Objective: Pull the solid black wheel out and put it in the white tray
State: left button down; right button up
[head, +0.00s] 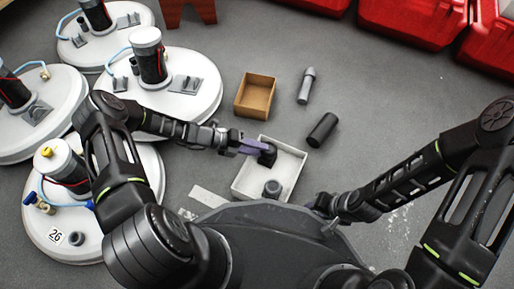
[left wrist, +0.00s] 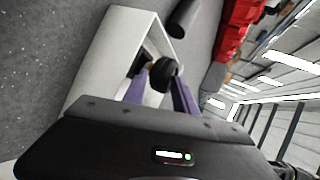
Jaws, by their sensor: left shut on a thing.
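My left gripper (head: 254,148), with purple fingers, is shut on a black wheel (head: 267,156) over the white tray (head: 300,172). In the left wrist view the black wheel (left wrist: 163,70) sits between the fingertips, with the tray's white wall (left wrist: 108,58) to the left of it. I cannot tell whether the wheel touches the tray floor. A dark grey round part (head: 272,188) lies in the tray near its front. My right gripper (head: 322,204) is low beside the tray's right front corner, partly hidden, and its fingers are not clear.
A cardboard box (head: 255,96) stands behind the tray. A dark cylinder (head: 323,130) and a grey bottle-like part (head: 306,86) lie on the floor. White round scrubber tanks (head: 170,106) fill the left. Red bins (head: 412,28) stand at back right.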

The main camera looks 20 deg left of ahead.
pick_arm(q)
jog(key=shift+f, duration=0.2)
dwell(0.3)
jog(key=shift+f, duration=0.5)
jog(key=shift+f, duration=0.2)
